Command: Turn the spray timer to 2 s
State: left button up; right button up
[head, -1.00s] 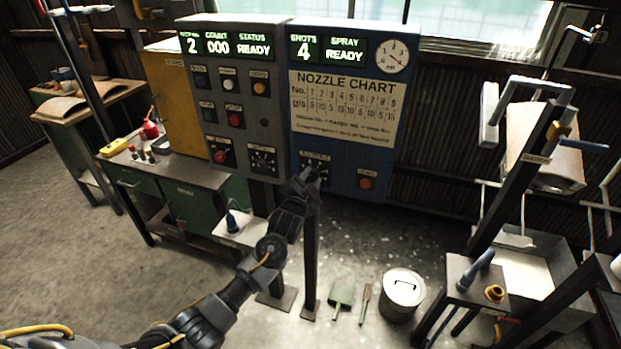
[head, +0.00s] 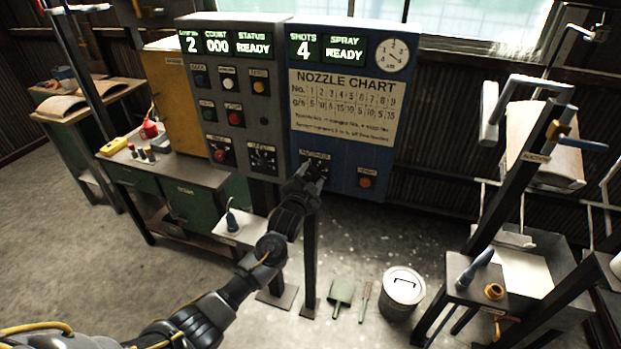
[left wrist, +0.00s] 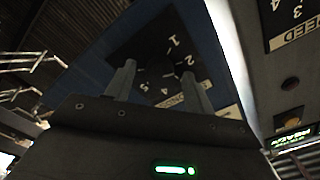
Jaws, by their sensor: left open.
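The spray timer is a black dial with white numbers low on the blue panel; it shows in the head view (head: 318,160), partly covered by my left gripper. In the left wrist view its dial plate (left wrist: 150,50) shows numbers 1 to 5. My left gripper (head: 309,176) is at the dial's lower edge. In the left wrist view its two fingers (left wrist: 158,88) are apart, one on each side of the dark dial centre. Contact with the knob and the pointer's setting are too dark to tell. My right gripper is not in view.
A grey panel (head: 240,130) with buttons and another dial stands directly left of the blue panel (head: 345,180). A red button (head: 366,182) sits right of the timer. Displays above read SHOTS 4 and SPRAY READY. A lidded can (head: 402,290) stands on the floor below.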

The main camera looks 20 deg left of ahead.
pick_arm(q)
jog(key=s+b, duration=0.2)
jog(key=s, duration=0.8)
jog(key=shift+s+a+b, duration=0.35)
jog(key=shift+s, duration=0.05)
